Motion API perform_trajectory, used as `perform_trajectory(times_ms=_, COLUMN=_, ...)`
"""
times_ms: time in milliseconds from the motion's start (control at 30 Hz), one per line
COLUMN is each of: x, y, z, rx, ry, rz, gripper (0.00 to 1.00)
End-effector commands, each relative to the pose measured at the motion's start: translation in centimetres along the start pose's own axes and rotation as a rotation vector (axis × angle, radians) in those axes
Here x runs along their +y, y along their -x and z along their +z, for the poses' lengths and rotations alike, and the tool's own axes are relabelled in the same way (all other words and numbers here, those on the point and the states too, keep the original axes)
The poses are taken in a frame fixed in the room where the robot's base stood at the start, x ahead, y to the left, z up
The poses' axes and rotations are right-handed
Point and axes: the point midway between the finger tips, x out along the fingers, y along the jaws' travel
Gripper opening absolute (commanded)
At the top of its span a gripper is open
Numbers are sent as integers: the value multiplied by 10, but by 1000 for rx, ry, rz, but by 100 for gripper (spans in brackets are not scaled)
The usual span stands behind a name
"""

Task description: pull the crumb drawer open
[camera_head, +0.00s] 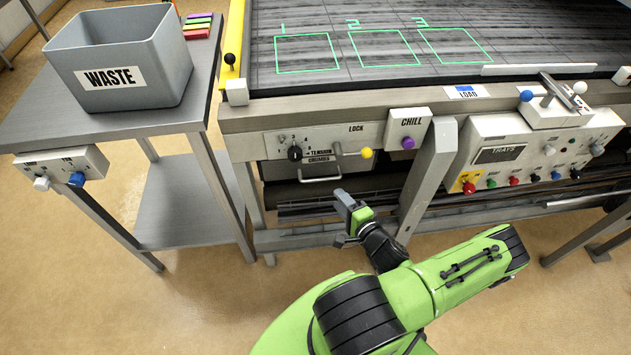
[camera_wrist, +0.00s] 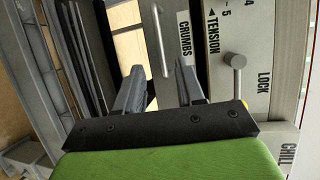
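The crumb drawer shows below the white panel, under its CRUMBS label (camera_head: 319,159). Its thin metal bar handle (camera_head: 320,180) also shows upright in the wrist view (camera_wrist: 161,40). The drawer front appears close in under the machine's edge. The lock lever with a yellow ball (camera_head: 366,153) sits to the right of the label and points right. My gripper (camera_head: 346,208) is below and in front of the handle, apart from it. In the wrist view my gripper (camera_wrist: 160,85) has its two fingers spread, with nothing between them, and the handle lies ahead of the gap.
A black tension knob (camera_head: 295,153) is left of the label. The CHILL box (camera_head: 408,125) with a purple knob and a slanted grey leg (camera_head: 427,180) stand close on the right. A side table holds the grey WASTE bin (camera_head: 122,60) at left. Floor in front is clear.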

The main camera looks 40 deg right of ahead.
Motion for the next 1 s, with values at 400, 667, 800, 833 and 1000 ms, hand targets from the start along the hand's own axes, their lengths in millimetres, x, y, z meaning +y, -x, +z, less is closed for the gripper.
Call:
perform_trajectory(times_ms=400, x=2, y=-98, z=1, rx=-3, ry=3, rz=0, gripper=38)
perform_trajectory(times_ms=667, x=0, y=-112, z=1, rx=-2, ry=-1, rz=1, gripper=38)
perform_trajectory(times_ms=800, x=0, y=-111, z=1, rx=-2, ry=-1, rz=1, gripper=37)
perform_trajectory(times_ms=833, x=0, y=-111, z=1, rx=-2, ry=-1, rz=0, gripper=32)
perform_trajectory(times_ms=1000, x=0, y=-111, z=1, rx=-2, ry=-1, rz=0, gripper=6)
